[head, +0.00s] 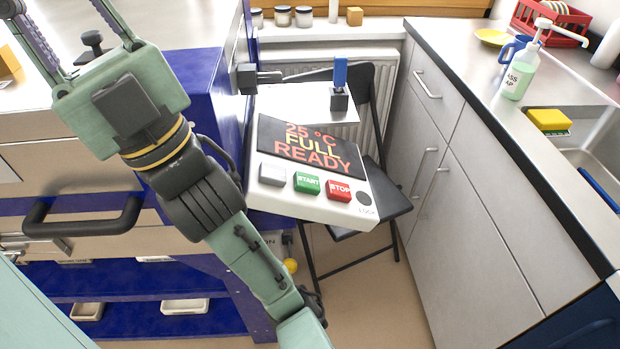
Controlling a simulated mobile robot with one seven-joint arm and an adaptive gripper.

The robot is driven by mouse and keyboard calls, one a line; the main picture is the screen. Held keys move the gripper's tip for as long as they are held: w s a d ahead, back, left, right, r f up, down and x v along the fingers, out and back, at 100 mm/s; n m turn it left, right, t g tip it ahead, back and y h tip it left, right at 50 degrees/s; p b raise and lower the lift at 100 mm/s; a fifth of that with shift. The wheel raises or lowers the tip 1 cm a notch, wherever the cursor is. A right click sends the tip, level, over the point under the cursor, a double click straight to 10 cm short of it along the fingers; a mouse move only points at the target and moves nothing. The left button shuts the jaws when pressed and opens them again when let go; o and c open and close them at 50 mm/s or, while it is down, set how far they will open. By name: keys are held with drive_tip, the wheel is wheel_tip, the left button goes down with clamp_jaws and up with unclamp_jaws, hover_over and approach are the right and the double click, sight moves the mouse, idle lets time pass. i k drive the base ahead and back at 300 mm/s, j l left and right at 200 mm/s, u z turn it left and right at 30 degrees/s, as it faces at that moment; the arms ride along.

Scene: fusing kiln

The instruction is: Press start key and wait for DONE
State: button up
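The control panel (318,205) is a white sloped box beside the blue kiln frame. Its dark display (308,148) reads "25 °C FULL READY" in orange, red and yellow letters. Below it are a blank grey key (272,174), the green START key (307,183), the red STOP key (339,190) and a round dark LOCK (364,198). My gripper (58,10) is at the upper left, its two fingers spread apart and pointing away from the panel. Its tips are partly cut off by the frame edge. No object shows between the fingers.
A blue-topped upright piece (340,78) stands behind the display. A black bar handle (82,222) juts out at left, near my arm. A folding chair (385,212) stands behind the panel. The counter (470,75) with sink is at right.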

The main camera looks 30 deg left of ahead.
sight(309, 183)
drive_tip(key=k+j+z, duration=0.35)
drive_tip(key=k, duration=0.45)
drive_tip(key=k+z, duration=0.3)
drive_tip(key=k, duration=0.55)
drive_tip(key=i+j, duration=0.15)
drive_tip(key=j, duration=0.25)
drive_tip(key=i+j, duration=0.2)
drive_tip(key=j, duration=0.15)
drive_tip(key=i+j, duration=0.15)
drive_tip(key=j, duration=0.25)
drive_tip(key=i+j, duration=0.2)
drive_tip(key=j, duration=0.15)
drive_tip(key=i+j, duration=0.15)
drive_tip(key=j, duration=0.25)
